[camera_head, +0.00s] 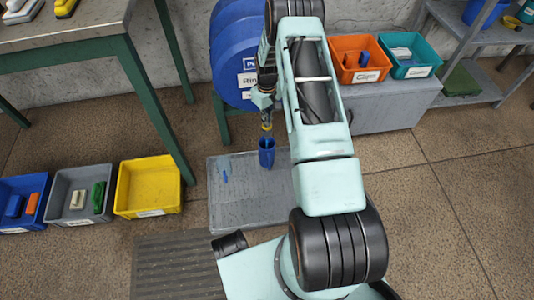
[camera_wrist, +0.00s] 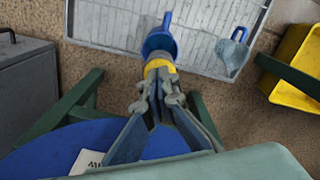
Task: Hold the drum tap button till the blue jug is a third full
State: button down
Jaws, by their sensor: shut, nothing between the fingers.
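The blue drum (camera_head: 228,50) lies on a green stand, partly hidden by my arm; its curved side also shows at the bottom of the wrist view (camera_wrist: 45,155). My gripper (camera_head: 266,115) points down in front of the drum, fingers shut and empty; it shows in the wrist view (camera_wrist: 157,82). A yellow band sits at its tips; I cannot tell the tap or its button apart there. The blue jug (camera_head: 266,153) is just below the tips, over the grey tray (camera_head: 225,205); it also shows in the wrist view (camera_wrist: 158,42). Its water level is not visible.
A grey-blue handled item (camera_wrist: 233,50) is on the grate. Blue (camera_head: 20,203), grey (camera_head: 72,218) and yellow (camera_head: 150,187) bins stand at left by a green-legged table (camera_head: 80,45). Orange (camera_head: 345,70) and teal (camera_head: 425,68) bins sit on a grey chest. Right floor is clear.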

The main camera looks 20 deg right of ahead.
dwell(0.5)
notch_tip(320, 180, up, 5)
jog(key=p, duration=0.3)
dwell(0.4)
